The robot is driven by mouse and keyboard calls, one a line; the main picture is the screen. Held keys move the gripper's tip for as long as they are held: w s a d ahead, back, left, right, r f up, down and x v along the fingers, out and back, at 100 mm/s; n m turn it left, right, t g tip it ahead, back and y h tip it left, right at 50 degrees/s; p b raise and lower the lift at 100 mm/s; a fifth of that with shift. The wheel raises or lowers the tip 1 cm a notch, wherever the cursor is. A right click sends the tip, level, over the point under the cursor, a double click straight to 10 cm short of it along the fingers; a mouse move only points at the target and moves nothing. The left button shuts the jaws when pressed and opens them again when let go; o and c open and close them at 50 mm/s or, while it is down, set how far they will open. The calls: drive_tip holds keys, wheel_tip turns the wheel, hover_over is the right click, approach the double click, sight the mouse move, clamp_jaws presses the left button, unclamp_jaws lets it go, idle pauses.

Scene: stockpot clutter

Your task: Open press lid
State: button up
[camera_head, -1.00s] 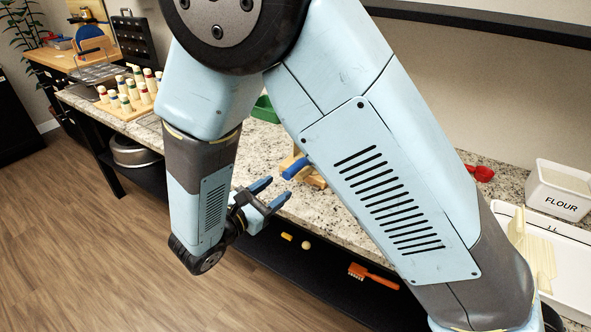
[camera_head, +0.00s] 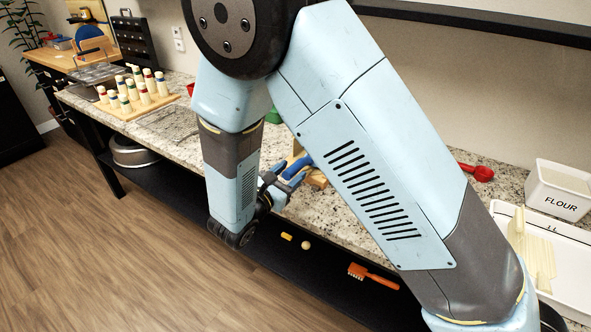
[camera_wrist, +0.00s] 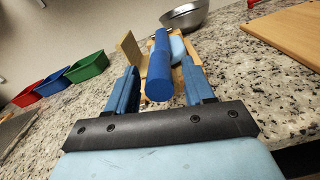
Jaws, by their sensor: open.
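The press is a wooden device with a blue cylindrical handle (camera_wrist: 159,68) that points toward me in the wrist view. Its wooden body (camera_wrist: 184,68) lies behind and beside the handle, with an upright wooden plate (camera_wrist: 131,54) at the left. My gripper (camera_wrist: 158,86) is open, with one blue finger on each side of the handle's near end; I see gaps on both sides. In the head view my gripper (camera_head: 284,182) is at the counter's front edge by the blue handle (camera_head: 298,167). My arm hides much of the press there.
The wrist view shows a steel bowl (camera_wrist: 184,16) behind the press, green (camera_wrist: 87,67), blue (camera_wrist: 53,82) and red (camera_wrist: 25,96) bins at left, and a wooden board (camera_wrist: 293,33) at right. A brush (camera_head: 373,275) lies on the lower shelf.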

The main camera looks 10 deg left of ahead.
drive_tip(key=shift+x, duration=1.2)
clamp_jaws()
